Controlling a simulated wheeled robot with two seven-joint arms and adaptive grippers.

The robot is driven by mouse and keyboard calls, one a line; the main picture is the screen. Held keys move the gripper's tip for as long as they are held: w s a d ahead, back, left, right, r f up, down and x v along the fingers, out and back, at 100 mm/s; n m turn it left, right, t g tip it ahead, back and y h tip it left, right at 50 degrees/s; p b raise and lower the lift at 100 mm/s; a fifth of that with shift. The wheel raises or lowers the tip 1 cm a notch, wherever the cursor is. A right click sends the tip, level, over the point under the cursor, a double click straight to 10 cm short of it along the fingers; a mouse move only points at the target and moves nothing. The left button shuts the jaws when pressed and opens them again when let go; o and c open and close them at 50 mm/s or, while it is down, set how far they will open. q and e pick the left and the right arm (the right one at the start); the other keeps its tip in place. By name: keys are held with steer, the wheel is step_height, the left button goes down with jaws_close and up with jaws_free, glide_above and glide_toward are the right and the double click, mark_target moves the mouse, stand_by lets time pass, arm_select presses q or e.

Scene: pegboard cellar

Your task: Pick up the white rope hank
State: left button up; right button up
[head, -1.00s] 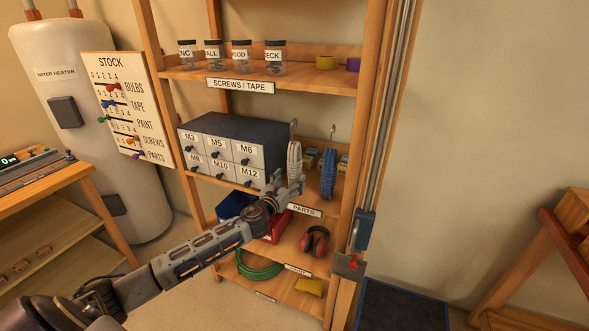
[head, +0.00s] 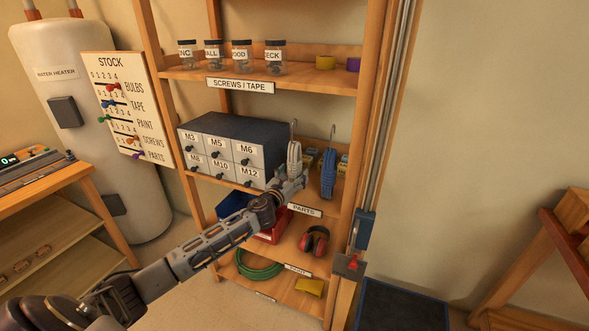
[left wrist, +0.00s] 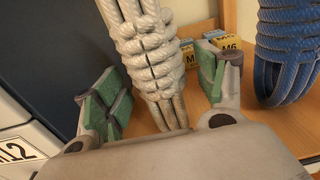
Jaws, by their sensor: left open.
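The white rope hank (head: 294,157) hangs from a metal hook above the middle shelf, just right of the drawer cabinet. In the left wrist view the hank (left wrist: 145,45) is a coiled, wrapped bundle whose lower end reaches down between my fingers. My left gripper (head: 296,182) is at the lower part of the hank. In the left wrist view the left gripper (left wrist: 160,95) is open, with one green-padded finger on each side of the hank and gaps between pads and rope. My right gripper is not in view.
A blue rope hank (head: 328,174) hangs close on the right and also shows in the left wrist view (left wrist: 287,50). The grey drawer cabinet (head: 222,150) stands close on the left. Small yellow-blue boxes (left wrist: 228,43) stand behind. A shelf post (head: 362,120) is farther right.

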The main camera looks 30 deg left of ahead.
arm_select(q)
steer(key=shift+w, duration=0.6)
steer(key=shift+c, duration=0.4)
steer(key=c, duration=1.2)
